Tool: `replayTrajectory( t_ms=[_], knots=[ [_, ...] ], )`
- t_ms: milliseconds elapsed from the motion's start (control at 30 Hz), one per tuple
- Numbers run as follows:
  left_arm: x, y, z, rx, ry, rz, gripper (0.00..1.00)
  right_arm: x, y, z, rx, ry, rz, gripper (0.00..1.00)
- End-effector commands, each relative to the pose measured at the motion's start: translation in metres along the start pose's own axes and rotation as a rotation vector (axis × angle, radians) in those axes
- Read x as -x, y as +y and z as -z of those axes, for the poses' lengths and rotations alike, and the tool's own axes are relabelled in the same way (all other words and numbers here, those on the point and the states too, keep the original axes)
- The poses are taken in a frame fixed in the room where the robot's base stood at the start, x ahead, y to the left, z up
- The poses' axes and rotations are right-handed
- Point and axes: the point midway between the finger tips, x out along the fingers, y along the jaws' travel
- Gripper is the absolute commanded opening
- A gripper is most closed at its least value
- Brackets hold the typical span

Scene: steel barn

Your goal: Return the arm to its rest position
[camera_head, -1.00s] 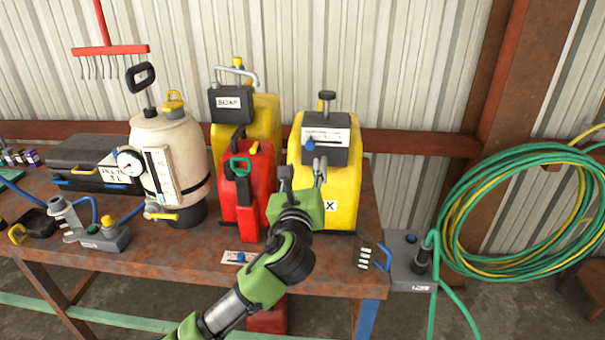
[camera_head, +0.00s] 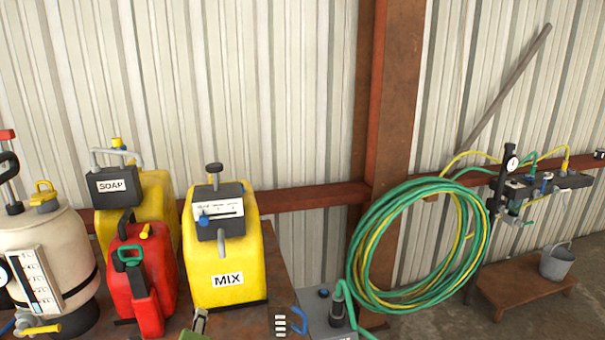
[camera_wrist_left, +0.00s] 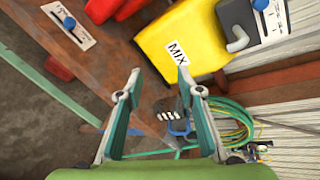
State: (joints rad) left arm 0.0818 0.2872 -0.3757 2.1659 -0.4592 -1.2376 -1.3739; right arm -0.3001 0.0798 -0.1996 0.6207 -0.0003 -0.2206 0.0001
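My left gripper (camera_wrist_left: 158,82) is open in the left wrist view, its two teal-padded fingers apart with nothing between them. In the head view only a small part of the left gripper (camera_head: 199,322) shows at the bottom edge, in front of the yellow MIX container (camera_head: 228,262). The MIX container also shows beyond the fingers in the left wrist view (camera_wrist_left: 182,50). The rest of my left arm is outside the head view. My right gripper is not in view.
The rusty table (camera_head: 284,262) holds a red can (camera_head: 155,275), a yellow SOAP container (camera_head: 155,205) and a cream tank (camera_head: 45,250). A grey box (camera_head: 330,320) is at its right end. A green-yellow hose coil (camera_head: 365,245) hangs right. A bucket (camera_head: 556,262) stands on a low bench (camera_head: 530,290).

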Motion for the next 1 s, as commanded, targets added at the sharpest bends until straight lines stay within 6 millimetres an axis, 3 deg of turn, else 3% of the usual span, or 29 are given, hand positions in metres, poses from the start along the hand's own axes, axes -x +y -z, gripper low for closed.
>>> replayTrajectory(
  t_ms=[33,100,300,500,733,767,1000],
  knots=[
    [0.011,0.033,0.013,0.146,0.043,-0.076,0.34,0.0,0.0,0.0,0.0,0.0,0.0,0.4],
    [0.027,0.072,0.029,0.364,0.083,-0.187,0.34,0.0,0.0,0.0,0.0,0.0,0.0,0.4],
    [0.089,0.169,0.066,0.928,0.083,-0.518,0.34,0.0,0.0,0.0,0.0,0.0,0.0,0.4],
    [0.144,0.223,0.085,1.293,-0.014,-0.76,0.34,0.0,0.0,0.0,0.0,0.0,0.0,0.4],
    [0.201,0.263,0.098,1.59,-0.176,-0.974,0.34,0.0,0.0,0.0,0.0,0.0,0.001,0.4],
    [0.203,0.268,0.101,1.611,-0.193,-0.989,0.34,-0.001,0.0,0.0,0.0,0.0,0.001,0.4],
    [0.159,0.32,0.139,1.584,-0.198,-1.004,0.34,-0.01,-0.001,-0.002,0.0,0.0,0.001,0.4]
  ],
)
